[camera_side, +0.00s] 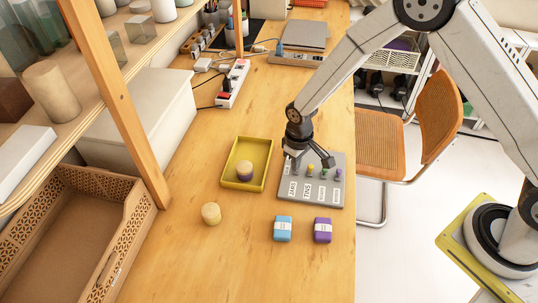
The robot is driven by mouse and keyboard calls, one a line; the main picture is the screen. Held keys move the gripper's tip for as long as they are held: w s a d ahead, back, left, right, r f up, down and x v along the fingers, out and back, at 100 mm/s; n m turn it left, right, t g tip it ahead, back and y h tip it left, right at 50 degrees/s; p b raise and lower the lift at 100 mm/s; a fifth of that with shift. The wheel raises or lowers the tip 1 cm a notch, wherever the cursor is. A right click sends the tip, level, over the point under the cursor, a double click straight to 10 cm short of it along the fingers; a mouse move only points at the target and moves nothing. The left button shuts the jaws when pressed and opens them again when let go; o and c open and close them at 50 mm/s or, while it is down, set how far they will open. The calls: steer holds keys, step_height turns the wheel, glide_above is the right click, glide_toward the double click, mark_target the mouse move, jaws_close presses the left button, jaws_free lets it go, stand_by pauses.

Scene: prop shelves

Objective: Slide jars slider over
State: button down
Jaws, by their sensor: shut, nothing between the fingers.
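A grey slider board (334,201) lies on the wooden table, with white labels along its near side. The leftmost label (292,188) appears to read JARS, and the one beside it appears to read TINS. The knob in line with the jars label is hidden or cannot be made out behind my gripper. My gripper (296,166) is shut and empty, pointing down over the board's far left part. Contact with a knob cannot be told.
A beige cylinder (211,213), a blue block (283,228) and a purple block (323,230) stand nearer. A power strip (233,83) with cables lies behind. A wooden post rises at left.

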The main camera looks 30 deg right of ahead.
mark_target(295, 178)
steer(key=shift+f, duration=0.25)
steer(key=shift+f, duration=0.4)
steer(key=shift+f, duration=0.35)
steer(key=shift+f, duration=0.35)
steer(key=shift+f, duration=0.45)
